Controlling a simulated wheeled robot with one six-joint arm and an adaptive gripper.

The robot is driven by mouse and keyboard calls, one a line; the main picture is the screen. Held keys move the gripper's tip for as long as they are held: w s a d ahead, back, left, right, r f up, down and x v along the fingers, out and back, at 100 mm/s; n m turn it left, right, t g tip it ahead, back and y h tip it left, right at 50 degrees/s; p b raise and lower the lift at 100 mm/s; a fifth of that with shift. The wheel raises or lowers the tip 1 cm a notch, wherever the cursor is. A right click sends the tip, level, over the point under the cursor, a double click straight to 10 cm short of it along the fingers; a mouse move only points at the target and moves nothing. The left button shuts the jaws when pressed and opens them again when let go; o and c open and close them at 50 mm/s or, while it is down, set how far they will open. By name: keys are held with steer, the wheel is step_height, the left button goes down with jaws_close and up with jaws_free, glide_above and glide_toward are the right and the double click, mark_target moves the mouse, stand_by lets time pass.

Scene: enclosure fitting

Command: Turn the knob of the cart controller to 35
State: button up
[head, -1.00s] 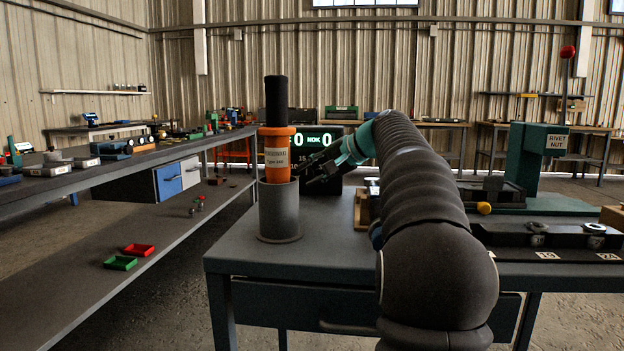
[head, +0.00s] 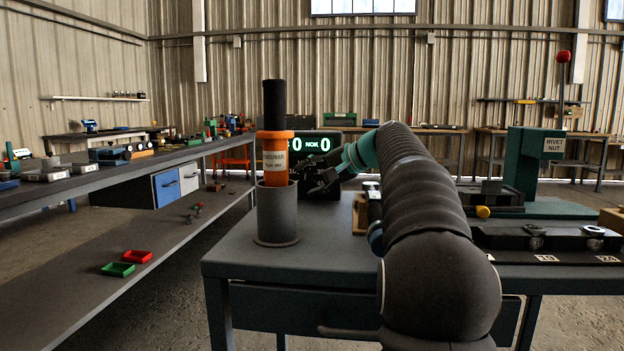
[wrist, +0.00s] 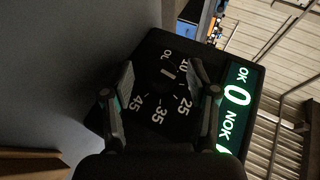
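The cart controller is a black box (wrist: 150,130) with a lit green-white display (wrist: 236,105) reading OK 0 and NOK; in the head view the display (head: 318,146) stands at the bench's back, partly behind my arm. Its dial face carries white numbers, with 25, 35 and 45 readable. The dark knob (wrist: 166,78) is hard to make out against the face; a short white mark shows there, away from the 35. My gripper (wrist: 162,78) is open, its two fingers spread on either side of the dial's middle. In the head view my gripper (head: 318,182) is in front of the controller. Finger contact cannot be told.
An orange tool (head: 275,158) stands in a grey cylinder (head: 277,215) just left of my gripper. A green rivet nut press (head: 527,165) and a black tray (head: 545,240) are on the right. The bench's front left is clear.

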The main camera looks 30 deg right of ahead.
steer(key=v, duration=1.2)
steer(key=shift+a+r, duration=0.1)
